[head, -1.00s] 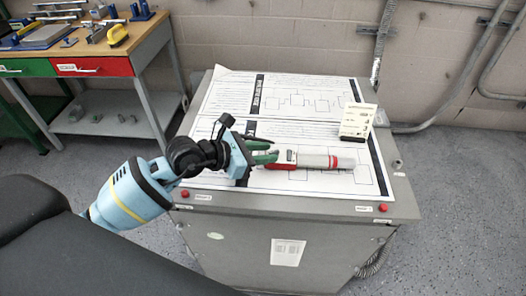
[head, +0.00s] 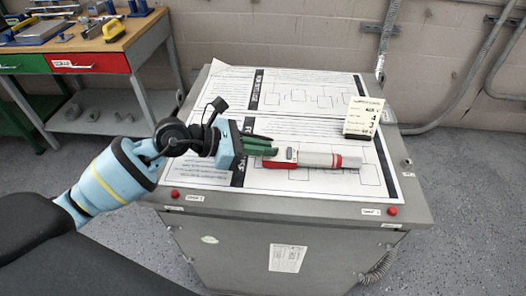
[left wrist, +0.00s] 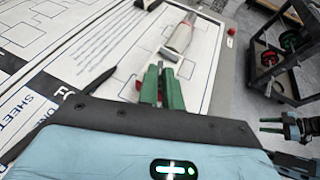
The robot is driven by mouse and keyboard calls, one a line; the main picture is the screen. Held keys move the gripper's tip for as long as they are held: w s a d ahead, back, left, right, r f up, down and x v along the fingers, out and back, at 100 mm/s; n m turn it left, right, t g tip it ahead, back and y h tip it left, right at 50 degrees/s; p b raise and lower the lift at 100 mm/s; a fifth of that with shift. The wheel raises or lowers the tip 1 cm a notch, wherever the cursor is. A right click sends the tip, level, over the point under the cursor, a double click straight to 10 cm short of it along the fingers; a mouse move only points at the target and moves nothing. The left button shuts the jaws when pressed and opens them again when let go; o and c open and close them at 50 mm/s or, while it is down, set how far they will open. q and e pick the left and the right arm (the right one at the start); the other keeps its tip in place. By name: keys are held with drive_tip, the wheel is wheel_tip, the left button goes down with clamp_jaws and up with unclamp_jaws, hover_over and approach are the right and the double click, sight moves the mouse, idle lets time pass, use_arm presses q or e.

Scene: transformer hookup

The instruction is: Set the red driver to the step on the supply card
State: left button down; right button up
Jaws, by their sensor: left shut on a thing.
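The red driver (head: 318,158), with a grey-white barrel and red bands, lies across the printed sheet on the cabinet top. A small display shows near its left end. My left gripper (head: 272,148) comes in from the left with its green fingers shut at the driver's left end; the exact contact is hard to see. In the left wrist view the fingers (left wrist: 160,75) reach toward the driver (left wrist: 180,38). The supply card (head: 362,117) stands upright behind the driver's right end, its figures too small to read surely. My right gripper (left wrist: 268,125) shows small at the right edge, fingers apart.
The grey cabinet (head: 300,218) has red buttons at its front corners. A workbench (head: 70,50) with tools and a yellow object (head: 115,29) stands at the left. A dark rack (left wrist: 285,50) with red and green rolls shows in the left wrist view.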

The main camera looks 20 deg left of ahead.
use_arm(q)
drive_tip(key=b, duration=0.1)
drive_tip(key=m+g+b, duration=0.1)
drive_tip(key=m+g+h+b, duration=0.1)
drive_tip(key=shift+w+a+f+b, duration=0.2)
drive_tip(key=shift+w+f+b, duration=0.1)
drive_tip(key=shift+f, duration=0.1)
drive_tip(key=shift+r+m+g+b, duration=0.15)
drive_tip(key=shift+m+g+b, duration=0.3)
drive_tip(key=shift+m+g, duration=0.2)
drive_tip(key=shift+r+h, duration=0.1)
drive_tip(key=shift+h, duration=0.2)
drive_tip(key=c, duration=1.6)
unclamp_jaws()
drive_tip(key=shift+o, duration=0.2)
drive_tip(key=shift+r, duration=0.1)
drive_tip(key=shift+w, duration=0.1)
